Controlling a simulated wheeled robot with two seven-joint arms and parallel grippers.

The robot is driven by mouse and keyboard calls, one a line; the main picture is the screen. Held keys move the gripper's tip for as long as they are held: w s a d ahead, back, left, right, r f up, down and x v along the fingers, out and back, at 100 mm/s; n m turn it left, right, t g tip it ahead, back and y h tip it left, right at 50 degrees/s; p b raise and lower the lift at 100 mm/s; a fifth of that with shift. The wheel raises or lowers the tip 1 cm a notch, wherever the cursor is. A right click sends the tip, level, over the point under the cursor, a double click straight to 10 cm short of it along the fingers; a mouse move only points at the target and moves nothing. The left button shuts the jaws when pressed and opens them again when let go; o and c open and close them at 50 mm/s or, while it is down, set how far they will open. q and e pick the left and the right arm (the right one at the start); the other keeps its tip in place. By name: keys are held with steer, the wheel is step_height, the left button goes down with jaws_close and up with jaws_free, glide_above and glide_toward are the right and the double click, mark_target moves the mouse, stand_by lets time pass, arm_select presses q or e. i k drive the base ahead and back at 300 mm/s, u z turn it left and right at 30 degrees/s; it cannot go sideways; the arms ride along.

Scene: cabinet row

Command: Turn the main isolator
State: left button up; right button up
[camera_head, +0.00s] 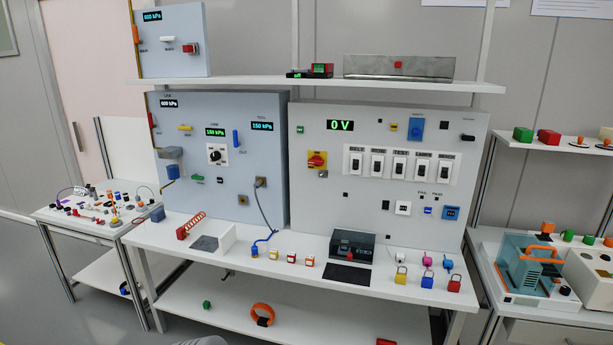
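The main isolator appears to be the red rotary handle on a yellow plate (317,160), at the upper left of the grey-white electrical panel (350,210). The handle is small in view, and I cannot read its marked position. A display (340,125) above and to its right reads 0 V in green. Neither of my grippers shows in the head view. Nothing covers the isolator.
Breaker switches (399,165) sit right of the isolator. A blue pneumatic panel (217,150) adjoins on the left. On the bench (320,275) stand a dark device (352,244), coloured padlocks (427,279) and small blocks (290,256). A shelf (330,82) runs above.

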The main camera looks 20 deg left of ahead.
mark_target(317, 160)
steer(key=z, duration=1.65)
steer(key=k, duration=0.1)
steer(key=u, duration=3)
steer(key=i, duration=1.2)
steer(key=z, duration=0.45)
steer(key=i, duration=0.9)
steer(key=z, duration=1.05)
